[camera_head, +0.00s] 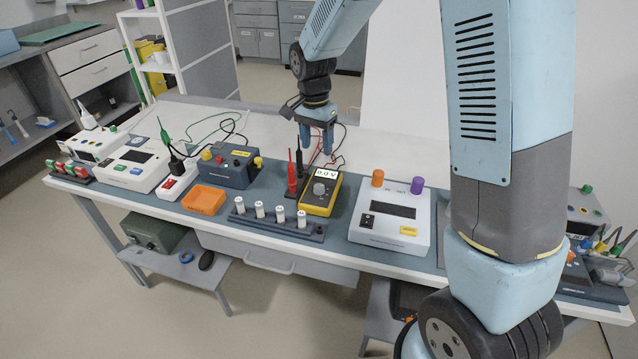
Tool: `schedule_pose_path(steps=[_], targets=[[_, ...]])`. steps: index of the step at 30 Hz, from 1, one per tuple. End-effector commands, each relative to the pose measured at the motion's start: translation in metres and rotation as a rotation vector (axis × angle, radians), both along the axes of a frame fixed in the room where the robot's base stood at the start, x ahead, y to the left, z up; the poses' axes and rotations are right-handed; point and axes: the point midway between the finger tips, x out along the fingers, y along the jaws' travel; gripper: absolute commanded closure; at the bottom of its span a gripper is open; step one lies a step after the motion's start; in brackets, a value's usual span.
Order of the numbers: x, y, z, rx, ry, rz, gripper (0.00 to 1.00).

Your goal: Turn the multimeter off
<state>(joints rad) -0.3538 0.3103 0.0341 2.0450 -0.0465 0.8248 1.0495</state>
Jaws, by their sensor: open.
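The multimeter (320,192) is a yellow-edged, dark-faced box on the bench, slightly right of the picture's middle. Its display reads about 0.0 V, and a grey round dial (319,188) sits below the display. The dial's pointer is too small to read. My gripper (317,150) points down above and behind the multimeter, near the red and black probes (292,172). Its blue fingers are apart with nothing seen between them. It appears clear of the dial.
A rack with several white cylinders (280,218) stands in front of the multimeter. A white device with orange and purple knobs (392,215) is to its right. A blue-grey box (230,167) and an orange tray (203,200) are left. Thin cables loop behind the probes.

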Motion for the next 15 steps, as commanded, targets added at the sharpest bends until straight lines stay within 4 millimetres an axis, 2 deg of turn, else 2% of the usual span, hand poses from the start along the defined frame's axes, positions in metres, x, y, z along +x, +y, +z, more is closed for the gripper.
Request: schedule_pose_path(steps=[5,15], targets=[[-0.001,0.0,-0.016,-0.002,0.004,-0.001,0.42],[-0.003,-0.003,-0.075,-0.002,0.005,-0.001,0.42]])
